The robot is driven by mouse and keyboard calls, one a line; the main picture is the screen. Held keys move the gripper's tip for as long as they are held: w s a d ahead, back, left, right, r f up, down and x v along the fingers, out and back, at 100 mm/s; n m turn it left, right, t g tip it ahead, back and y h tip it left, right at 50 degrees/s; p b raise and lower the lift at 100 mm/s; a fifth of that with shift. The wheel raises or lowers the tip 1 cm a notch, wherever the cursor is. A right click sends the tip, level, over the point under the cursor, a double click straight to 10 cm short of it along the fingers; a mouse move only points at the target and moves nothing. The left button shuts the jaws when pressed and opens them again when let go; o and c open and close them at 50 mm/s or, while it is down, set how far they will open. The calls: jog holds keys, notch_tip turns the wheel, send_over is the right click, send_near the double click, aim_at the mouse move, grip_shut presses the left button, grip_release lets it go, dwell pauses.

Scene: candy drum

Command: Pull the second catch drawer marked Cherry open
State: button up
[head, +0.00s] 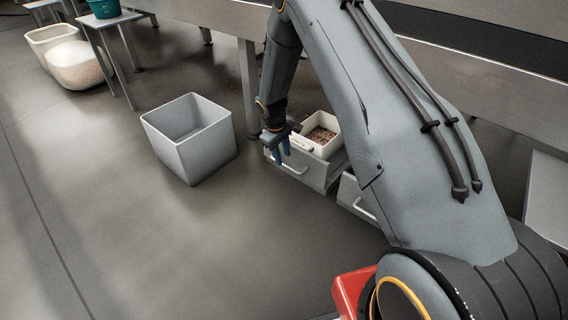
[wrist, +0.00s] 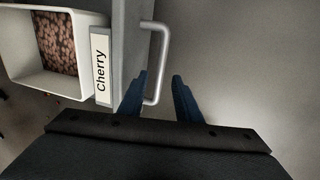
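The Cherry drawer (head: 322,178) is grey and stands out from under the long machine, with its top open. Its white label reading "cherry" (wrist: 103,66) shows in the wrist view. A white bin (head: 330,149) with brown pieces sits inside it; the bin also shows in the wrist view (wrist: 88,85). The drawer's bar handle (wrist: 163,62) is on its front. My gripper (wrist: 160,75) is open at the handle, with the bar appearing between its blue fingers; contact cannot be told. In the head view my gripper (head: 281,151) is at the drawer front, partly covering it.
Another drawer with a handle (head: 363,209) is to the right, partly behind my arm. An empty grey bin (head: 205,157) stands on the floor to the left. A small table (head: 112,21) and pale tubs (head: 77,68) are at back left. The front floor is clear.

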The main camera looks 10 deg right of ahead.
aim_at(284, 164)
jog(key=f, duration=0.1)
jog(key=f+b, duration=0.1)
jog(key=f, duration=0.1)
jog(key=shift+w+d+f, duration=0.2)
jog(key=shift+d+f, duration=0.15)
jog(key=shift+f, duration=0.05)
grip_shut()
jog(key=shift+s+a, duration=0.1)
